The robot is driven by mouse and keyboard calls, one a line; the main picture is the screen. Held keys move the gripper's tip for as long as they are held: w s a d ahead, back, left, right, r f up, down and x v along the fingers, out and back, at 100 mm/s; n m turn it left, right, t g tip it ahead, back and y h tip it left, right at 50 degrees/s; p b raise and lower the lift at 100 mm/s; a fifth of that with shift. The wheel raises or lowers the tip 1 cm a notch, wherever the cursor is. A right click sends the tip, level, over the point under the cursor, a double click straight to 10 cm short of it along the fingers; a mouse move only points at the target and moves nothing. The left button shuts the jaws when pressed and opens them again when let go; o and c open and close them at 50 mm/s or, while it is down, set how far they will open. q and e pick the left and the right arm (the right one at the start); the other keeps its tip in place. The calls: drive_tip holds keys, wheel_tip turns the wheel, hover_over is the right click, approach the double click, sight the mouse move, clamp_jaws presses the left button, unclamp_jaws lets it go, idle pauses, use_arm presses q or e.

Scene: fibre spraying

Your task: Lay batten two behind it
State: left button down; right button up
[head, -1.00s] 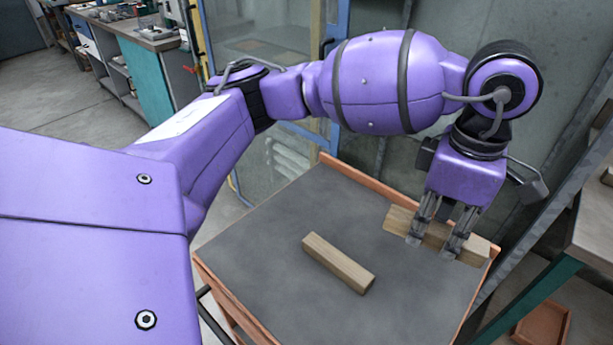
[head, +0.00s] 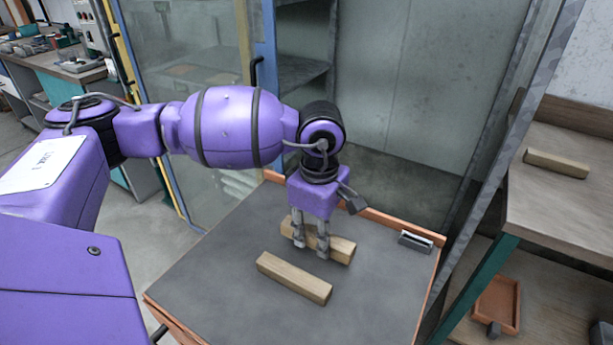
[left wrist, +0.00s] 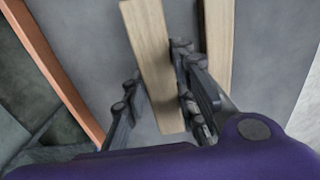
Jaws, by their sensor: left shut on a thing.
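A pale wooden batten (head: 294,279) lies on the dark grey top of the table (head: 215,265). My left gripper (head: 311,250) is shut on a second batten (head: 342,250), just behind the first and roughly parallel to it. A narrow gap separates them. I cannot tell whether the held batten touches the tabletop. In the left wrist view the held batten (left wrist: 150,45) runs between the fingers, and the first batten (left wrist: 217,40) lies to its right, apart from it. My right gripper is not in view.
The table has a raised orange-brown edge (head: 378,215) at the back. A small dark metal piece (head: 415,242) sits at its back right corner. Another batten (head: 556,163) lies on the bench at right, above an orange tray (head: 497,303). The table's left part is clear.

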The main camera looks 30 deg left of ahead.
sight(313, 244)
use_arm(q)
drive_tip(key=shift+a+f, duration=0.45)
drive_tip(key=shift+f, duration=1.65)
drive_tip(key=shift+f, duration=0.15)
drive_tip(key=c, duration=1.4)
unclamp_jaws()
wheel_tip(313, 244, up, 12)
drive_tip(key=shift+r, duration=0.25)
